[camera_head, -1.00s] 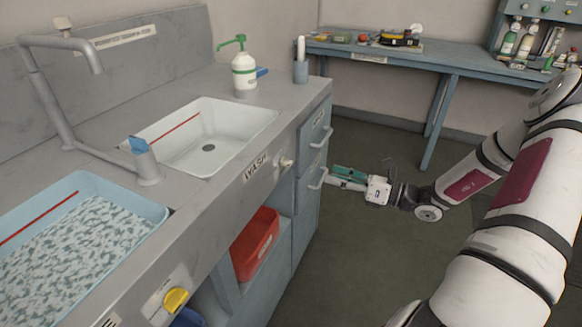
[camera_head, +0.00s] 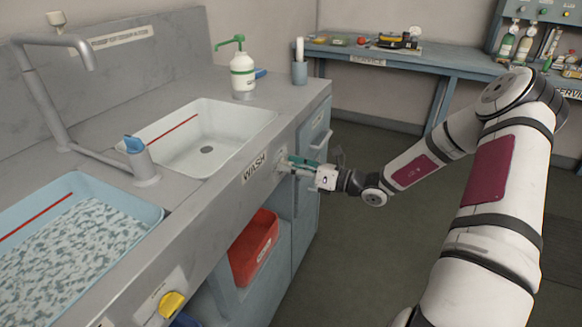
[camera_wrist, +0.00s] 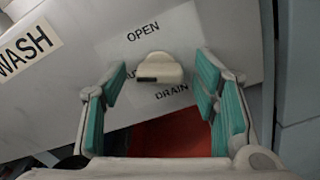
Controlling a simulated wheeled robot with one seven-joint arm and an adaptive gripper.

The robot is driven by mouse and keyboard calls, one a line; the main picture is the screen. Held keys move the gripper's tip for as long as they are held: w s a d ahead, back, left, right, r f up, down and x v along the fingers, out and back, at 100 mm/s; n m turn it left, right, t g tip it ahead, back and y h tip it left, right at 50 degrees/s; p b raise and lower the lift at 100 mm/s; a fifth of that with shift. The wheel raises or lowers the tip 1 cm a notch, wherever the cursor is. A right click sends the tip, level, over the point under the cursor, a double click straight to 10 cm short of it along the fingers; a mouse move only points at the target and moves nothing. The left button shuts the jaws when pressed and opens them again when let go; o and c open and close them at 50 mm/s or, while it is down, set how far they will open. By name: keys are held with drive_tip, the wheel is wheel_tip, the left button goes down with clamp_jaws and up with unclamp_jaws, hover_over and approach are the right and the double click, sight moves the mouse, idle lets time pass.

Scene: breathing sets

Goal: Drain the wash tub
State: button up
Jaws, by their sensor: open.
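The wash tub (camera_head: 178,128) is a white basin set in the grey counter, with a red line on its wall and a dark drain hole in its floor. I cannot tell whether it holds clear water. The WASH label (camera_head: 254,167) is on the counter front. To its right is a pale drain knob (camera_wrist: 160,67) with a dark mark, between the printed words OPEN and DRAIN. My gripper (camera_head: 299,164) is open in front of the knob. In the wrist view, its teal-padded fingers (camera_wrist: 161,80) stand on either side of the knob, with gaps visible.
A blue tub (camera_head: 150,212) with foamy water is at the left, with a yellow knob (camera_head: 172,304) below it. A red bin (camera_head: 253,247) sits on the shelf under the counter. A soap bottle (camera_head: 243,74) stands behind the wash tub. The floor at right is open.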

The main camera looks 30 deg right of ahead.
drive_tip(key=c, duration=1.2)
drive_tip(key=shift+o, duration=0.2)
drive_tip(key=shift+n+p, duration=1.25)
drive_tip(key=shift+n, duration=1.25)
drive_tip(key=o, duration=1.2)
drive_tip(key=shift+c, duration=0.2)
